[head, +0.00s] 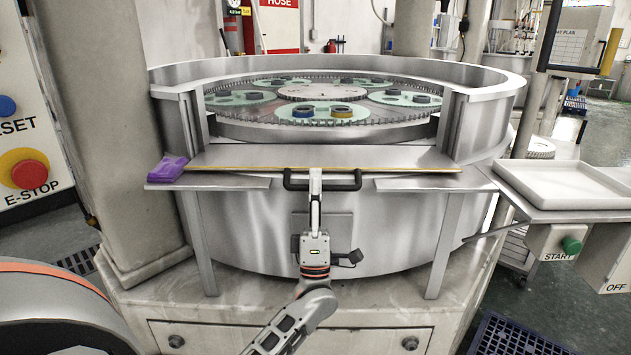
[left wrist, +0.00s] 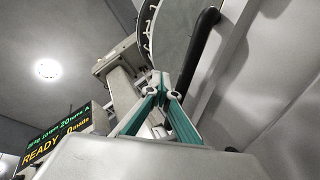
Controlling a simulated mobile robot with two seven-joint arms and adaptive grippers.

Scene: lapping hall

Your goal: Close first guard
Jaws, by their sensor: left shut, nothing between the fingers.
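The guard is a steel panel (head: 330,157) across the front opening of the round lapping machine. It looks tipped down to nearly flat, leaving the front opening uncovered. A black bar handle (head: 292,181) is on its front edge; it also shows as a dark bar in the left wrist view (left wrist: 204,42). My left gripper (head: 315,174) is upright at the middle of the handle, fingers shut and empty. In the left wrist view its teal fingers (left wrist: 164,82) meet at the tips beside the dark bar. Whether they touch it, I cannot tell. My right gripper is not in view.
A purple cloth (head: 167,169) lies on the left ledge. A white tray (head: 565,185) stands at the right, above a green START button (head: 571,245). An E-STOP panel (head: 28,170) is at the left. A display reading READY (left wrist: 58,138) shows in the left wrist view.

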